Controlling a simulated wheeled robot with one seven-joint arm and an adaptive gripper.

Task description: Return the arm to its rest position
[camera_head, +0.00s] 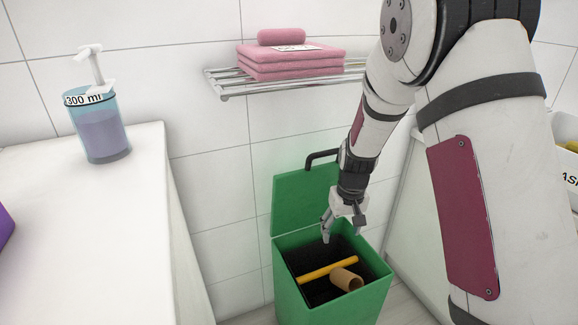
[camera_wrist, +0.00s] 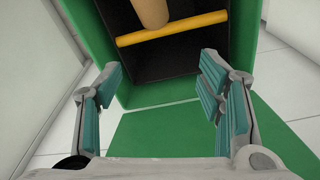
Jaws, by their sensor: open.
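My gripper (camera_head: 343,228) is open and empty, above the back part of a green bin (camera_head: 333,306) whose lid (camera_head: 302,198) stands open. In the wrist view my gripper (camera_wrist: 160,100) shows its two fingers spread wide with nothing between them. Inside the bin lie a yellow stick (camera_head: 318,271) and a brown cardboard tube (camera_head: 346,280). The stick (camera_wrist: 172,28) and part of the tube (camera_wrist: 150,12) also show in the wrist view. My arm reaches down from the upper right.
A white counter (camera_head: 90,225) on the left holds a soap dispenser (camera_head: 103,135). A metal rack (camera_head: 230,84) with folded pink towels (camera_head: 290,64) is on the tiled wall above the bin. A white container (camera_head: 566,165) stands at the right edge.

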